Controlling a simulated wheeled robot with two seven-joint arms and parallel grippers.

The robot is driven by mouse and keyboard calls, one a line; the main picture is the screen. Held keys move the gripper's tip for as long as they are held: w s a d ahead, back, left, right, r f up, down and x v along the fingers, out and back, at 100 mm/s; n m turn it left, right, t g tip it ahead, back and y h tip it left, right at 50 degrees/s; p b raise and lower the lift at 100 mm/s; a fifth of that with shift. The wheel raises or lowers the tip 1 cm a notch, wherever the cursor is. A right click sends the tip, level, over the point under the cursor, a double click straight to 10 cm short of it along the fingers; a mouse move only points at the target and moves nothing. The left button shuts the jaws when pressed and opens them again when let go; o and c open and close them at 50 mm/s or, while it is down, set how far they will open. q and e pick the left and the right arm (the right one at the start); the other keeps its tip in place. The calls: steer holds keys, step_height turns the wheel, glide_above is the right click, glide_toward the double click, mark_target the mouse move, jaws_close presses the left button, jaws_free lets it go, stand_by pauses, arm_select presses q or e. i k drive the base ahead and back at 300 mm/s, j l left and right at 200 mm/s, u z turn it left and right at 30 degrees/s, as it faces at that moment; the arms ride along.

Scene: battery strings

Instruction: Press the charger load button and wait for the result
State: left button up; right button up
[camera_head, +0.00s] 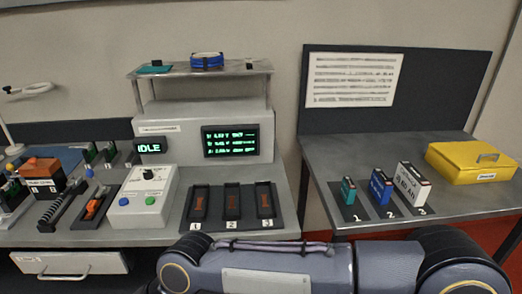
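A white control box (142,196) stands on the left bench, with a dark knob (148,175) on top. A blue button (124,201) and a green button (150,200) sit on its front; their labels are too small to read. Behind it a small display (150,147) reads IDLE. A larger screen (231,141) shows several lines of green text, mostly unreadable. A dark charger tray (216,222) has three bays numbered 1, 2 and 3, with no battery standing in them. Neither gripper is in view; nothing touches the buttons.
One of my arms crosses the lower front. On the right table a teal battery (348,190), a blue battery (380,187) and a white battery (411,184) stand at places 1 to 3, near a yellow box (470,163). Tools and an orange-topped device (40,176) crowd the left.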

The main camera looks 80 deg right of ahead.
mark_target(123, 201)
steer(key=z, duration=2.2)
